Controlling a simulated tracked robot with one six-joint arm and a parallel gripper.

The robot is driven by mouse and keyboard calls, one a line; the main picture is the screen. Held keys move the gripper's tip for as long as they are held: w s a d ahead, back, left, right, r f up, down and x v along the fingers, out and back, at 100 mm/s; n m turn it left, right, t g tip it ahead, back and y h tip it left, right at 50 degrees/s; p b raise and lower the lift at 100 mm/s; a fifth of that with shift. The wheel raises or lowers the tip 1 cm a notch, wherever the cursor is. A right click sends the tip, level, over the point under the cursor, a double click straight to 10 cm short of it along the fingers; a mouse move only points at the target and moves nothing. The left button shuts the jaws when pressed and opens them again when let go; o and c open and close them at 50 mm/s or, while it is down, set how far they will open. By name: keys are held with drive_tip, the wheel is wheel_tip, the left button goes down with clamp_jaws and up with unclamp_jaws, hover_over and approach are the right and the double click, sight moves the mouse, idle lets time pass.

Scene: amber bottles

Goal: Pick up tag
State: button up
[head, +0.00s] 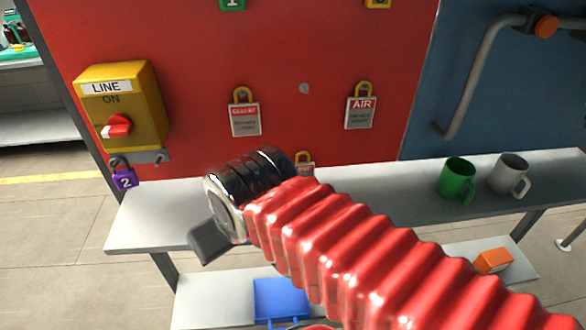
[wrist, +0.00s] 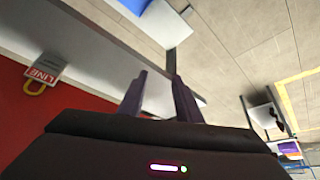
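Two white tags with red headers and yellow loops hang on the red panel: a left tag (head: 245,118), its header too small to read, and the AIR tag (head: 361,112). A third tag (head: 305,168), mostly hidden by my arm, shows low at the panel, just above the shelf. In the wrist view a tag reading LINE (wrist: 43,74), with a yellow loop, is at the left where the red panel meets the shelf. My gripper (wrist: 160,88) is open, with nothing between its two dark fingers; it is apart from the LINE tag. In the head view one finger (head: 209,242) shows by the shelf's front edge.
A yellow LINE switch box (head: 120,105) with a red knob and a purple lock (head: 124,178) is at left. A grey shelf (head: 150,216) runs below the panel. A green mug (head: 456,179) and grey mug (head: 508,173) stand right. A blue bin (head: 280,299) is below.

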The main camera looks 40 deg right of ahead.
drive_tip(key=shift+o, duration=0.5)
drive_tip(key=shift+o, duration=0.7)
drive_tip(key=shift+w+d+r, duration=0.1)
drive_tip(key=shift+w, duration=0.05)
drive_tip(key=shift+o, duration=0.8)
drive_tip(key=shift+w+d+r, duration=0.1)
drive_tip(key=shift+w+d, duration=0.1)
drive_tip(key=shift+d, duration=0.15)
drive_tip(key=o, duration=0.7)
drive_tip(key=w+d+r+m, duration=0.1)
drive_tip(key=d, duration=0.3)
drive_tip(key=w+d+r+m+h, duration=0.1)
drive_tip(key=w+d, duration=0.1)
drive_tip(key=d, duration=0.2)
drive_tip(key=w+d+r+m+g, duration=0.1)
drive_tip(key=w+d+m, duration=0.1)
drive_tip(key=d, duration=0.3)
drive_tip(key=shift+w+h, duration=0.2)
drive_tip(key=shift+h, duration=0.2)
drive_tip(key=shift+c, duration=0.2)
drive_tip(key=m+g, duration=0.1)
drive_tip(key=m, duration=0.2)
approach(304, 169)
drive_tip(key=r, duration=0.2)
drive_tip(key=shift+s+a+f+h, duration=0.1)
drive_tip(key=shift+s+a+h, duration=0.25)
drive_tip(key=shift+a+h, duration=0.1)
drive_tip(key=shift+x, duration=4.3)
drive_tip(key=shift+a, duration=0.1)
